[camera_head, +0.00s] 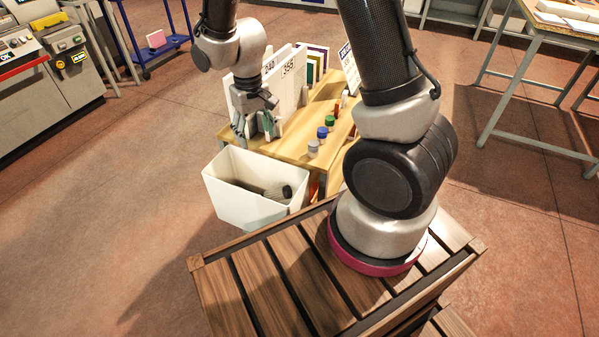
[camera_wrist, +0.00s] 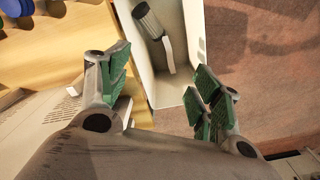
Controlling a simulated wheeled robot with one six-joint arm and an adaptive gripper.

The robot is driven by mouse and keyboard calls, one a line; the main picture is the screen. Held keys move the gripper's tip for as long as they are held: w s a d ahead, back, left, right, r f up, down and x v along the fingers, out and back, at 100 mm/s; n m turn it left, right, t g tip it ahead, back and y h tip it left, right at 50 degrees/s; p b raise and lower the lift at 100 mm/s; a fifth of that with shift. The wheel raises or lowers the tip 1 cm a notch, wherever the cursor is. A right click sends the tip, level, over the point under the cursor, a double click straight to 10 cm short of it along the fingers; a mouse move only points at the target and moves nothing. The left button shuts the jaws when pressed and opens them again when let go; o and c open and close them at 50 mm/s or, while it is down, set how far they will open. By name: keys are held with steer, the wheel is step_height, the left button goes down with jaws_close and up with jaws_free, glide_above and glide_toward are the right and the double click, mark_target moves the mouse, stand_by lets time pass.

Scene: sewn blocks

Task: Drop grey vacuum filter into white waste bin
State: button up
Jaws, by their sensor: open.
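The white waste bin (camera_head: 238,206) stands on the floor against the near left end of the wooden table. The grey vacuum filter (camera_head: 286,191), a dark grey cylinder, lies inside it near the right wall. In the wrist view the ribbed grey filter (camera_wrist: 148,22) lies in the bin (camera_wrist: 194,30), with a pale strip beside it. My gripper (camera_head: 254,125) is above the table end, near the bin's back edge. In the wrist view my gripper (camera_wrist: 160,84) has its green-padded fingers spread apart, with nothing between them.
The wooden table (camera_head: 290,146) carries white binders (camera_head: 288,85) and several small capped bottles (camera_head: 322,132). A printed sign (camera_head: 350,68) stands farther back. Open floor (camera_head: 110,200) lies left of the bin.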

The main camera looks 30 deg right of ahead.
step_height(320, 180, up, 12)
stand_by(0.6)
